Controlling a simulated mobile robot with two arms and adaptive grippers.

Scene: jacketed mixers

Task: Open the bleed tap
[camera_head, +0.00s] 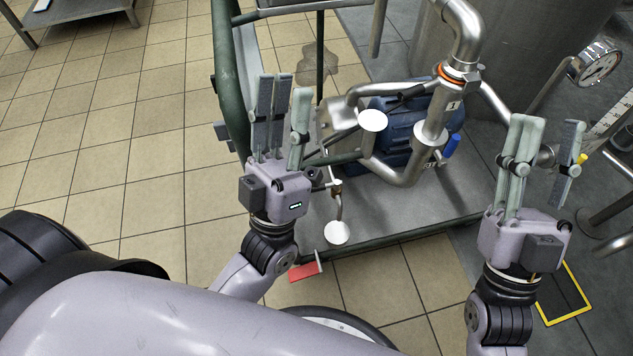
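A small tap with a blue handle (452,145) sits on the side of a steel pipe (436,115) on the pump skid. I cannot tell for sure that this is the bleed tap. A thin bent tube with a small brass-coloured fitting (336,190) stands lower down at the skid's front. My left gripper (286,92) is upright, open and empty, left of the pipework. My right gripper (550,126) is upright, open and empty, right of the blue handle and apart from it.
The wheeled skid (400,212) carries a blue motor (395,118) and has a green frame (228,90). A red pedal (305,270) sticks out at its front. A pressure gauge (597,64) is at the right by a steel vessel (520,50). Tiled floor (120,140) is free at left.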

